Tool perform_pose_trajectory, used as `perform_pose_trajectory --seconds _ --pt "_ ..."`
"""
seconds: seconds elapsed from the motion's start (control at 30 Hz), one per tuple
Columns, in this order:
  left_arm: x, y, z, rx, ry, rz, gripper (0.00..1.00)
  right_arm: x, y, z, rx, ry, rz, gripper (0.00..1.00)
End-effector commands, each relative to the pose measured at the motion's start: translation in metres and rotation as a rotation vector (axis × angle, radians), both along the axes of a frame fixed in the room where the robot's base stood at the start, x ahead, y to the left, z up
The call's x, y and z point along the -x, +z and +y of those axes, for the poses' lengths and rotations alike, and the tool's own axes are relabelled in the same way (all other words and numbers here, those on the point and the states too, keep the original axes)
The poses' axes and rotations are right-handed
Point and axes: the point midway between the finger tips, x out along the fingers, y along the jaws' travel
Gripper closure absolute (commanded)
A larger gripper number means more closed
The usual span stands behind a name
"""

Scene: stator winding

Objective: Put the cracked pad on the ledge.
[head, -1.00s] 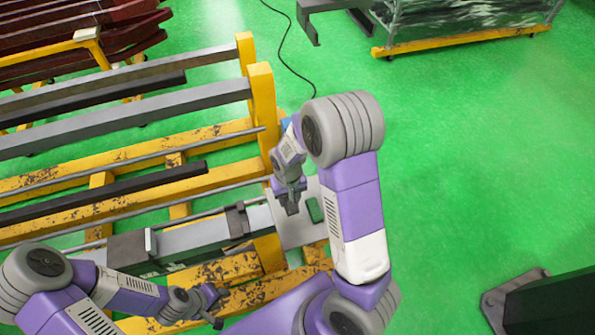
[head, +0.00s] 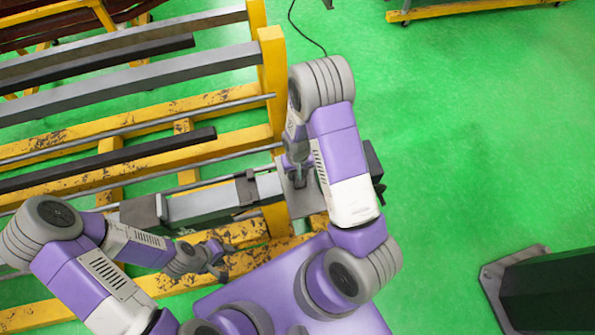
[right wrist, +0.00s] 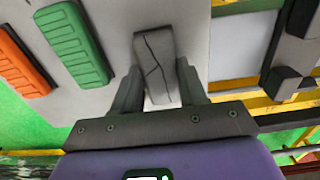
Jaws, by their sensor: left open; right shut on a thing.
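The cracked pad (right wrist: 157,62) is a grey block with dark crack lines, between the fingers of my right gripper (right wrist: 158,92) in the right wrist view. That gripper is shut on it. In the head view my right gripper (head: 299,180) is over a light grey plate (head: 300,207) at the rack's end; the arm hides part of the plate. I cannot tell whether this plate is the ledge, or whether the pad touches it. My left gripper (head: 220,264) is open and empty over the lower yellow beam.
A green ribbed pad (right wrist: 73,42) and an orange pad (right wrist: 22,62) lie on the plate beside the cracked pad. The yellow rack (head: 273,85) with long bars fills the left. A dark block (head: 373,168) shows beyond my right arm. Green floor at right is largely clear.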

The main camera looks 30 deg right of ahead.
Motion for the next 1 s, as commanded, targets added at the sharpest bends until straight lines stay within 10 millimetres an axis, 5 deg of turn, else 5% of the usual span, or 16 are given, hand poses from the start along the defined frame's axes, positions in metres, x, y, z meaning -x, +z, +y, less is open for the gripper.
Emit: perform_pose_trajectory --seconds 0.27,0.3,0.47,0.83,1.0 --pt "0.000 -0.004 0.000 0.000 0.000 0.000 0.57 0.000 -0.003 0.000 0.000 0.000 -0.001 0.89" --pt "0.000 -0.004 0.000 0.000 0.000 0.000 0.57 0.000 -0.004 0.000 0.000 0.000 -0.001 0.57" --pt "0.000 -0.003 0.000 0.000 0.000 0.000 0.57 0.000 -0.002 0.000 0.000 0.000 0.000 0.33" --pt "0.000 0.001 0.000 0.000 0.000 0.000 0.57 0.000 0.002 0.000 0.000 0.000 0.000 0.33" --pt "0.000 0.002 0.000 0.000 0.000 0.000 0.57 -0.002 0.028 0.000 -0.001 0.001 -0.006 0.33"
